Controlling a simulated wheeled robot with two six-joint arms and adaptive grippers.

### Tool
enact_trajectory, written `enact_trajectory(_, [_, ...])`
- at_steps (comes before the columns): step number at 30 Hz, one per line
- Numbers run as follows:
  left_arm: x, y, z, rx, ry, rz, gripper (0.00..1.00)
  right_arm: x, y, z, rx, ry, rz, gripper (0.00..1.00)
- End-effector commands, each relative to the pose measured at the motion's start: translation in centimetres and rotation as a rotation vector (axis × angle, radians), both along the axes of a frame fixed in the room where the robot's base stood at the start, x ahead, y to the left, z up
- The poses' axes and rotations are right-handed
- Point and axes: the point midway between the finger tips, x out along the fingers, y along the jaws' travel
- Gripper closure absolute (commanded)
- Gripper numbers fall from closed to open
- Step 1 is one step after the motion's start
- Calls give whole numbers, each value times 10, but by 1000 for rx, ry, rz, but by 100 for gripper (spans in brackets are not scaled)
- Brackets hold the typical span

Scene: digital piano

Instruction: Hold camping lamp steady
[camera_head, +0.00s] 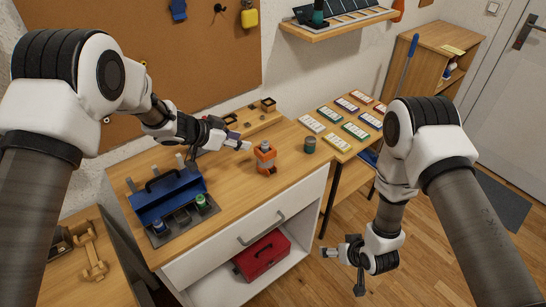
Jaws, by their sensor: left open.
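An orange camping lamp (264,160) with a pale grey middle stands upright on the wooden workbench (300,184), near its front edge. My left gripper (244,146) is open, just left of the lamp at about the height of its upper part. From this view I cannot tell whether a finger touches the lamp. My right gripper (343,267) hangs low over the floor, in front of the bench and well away from the lamp. Its finger opening is not clear at this size.
A blue toolbox (165,196) stands left on the bench. A small dark green can (310,145) is right of the lamp. A wooden holder (250,124) is behind. Several coloured cards (355,130) lie on the side table. A red box (262,256) sits on the shelf below.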

Motion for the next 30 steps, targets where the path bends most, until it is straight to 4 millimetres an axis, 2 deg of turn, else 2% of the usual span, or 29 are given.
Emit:
enact_trajectory(1, [0, 0, 0, 0, 0, 0, 58, 33, 12, 8, 16, -81, 37, 15])
enact_trajectory(6, [0, 0, 0, 0, 0, 0, 58, 133, 66, 51, 77, -350, 183, 15])
enact_trajectory(9, [0, 0, 0, 0, 1, 1, 58, 179, 102, 86, 104, -493, 277, 15])
enact_trajectory(12, [0, 0, 0, 0, 1, 1, 58, 209, 135, 116, 116, -600, 357, 15])
enact_trajectory(15, [0, 0, 0, 0, 1, 1, 58, 224, 158, 135, 119, -660, 406, 15])
enact_trajectory(18, [0, 0, -1, 0, 1, 1, 58, 225, 172, 141, 119, -674, 430, 15])
enact_trajectory(22, [0, 0, -1, 0, 1, 1, 58, 235, 179, 138, 119, -676, 431, 15])
enact_trajectory(30, [0, 0, 0, 0, 1, 1, 58, 272, 206, 121, 119, -675, 430, 15])
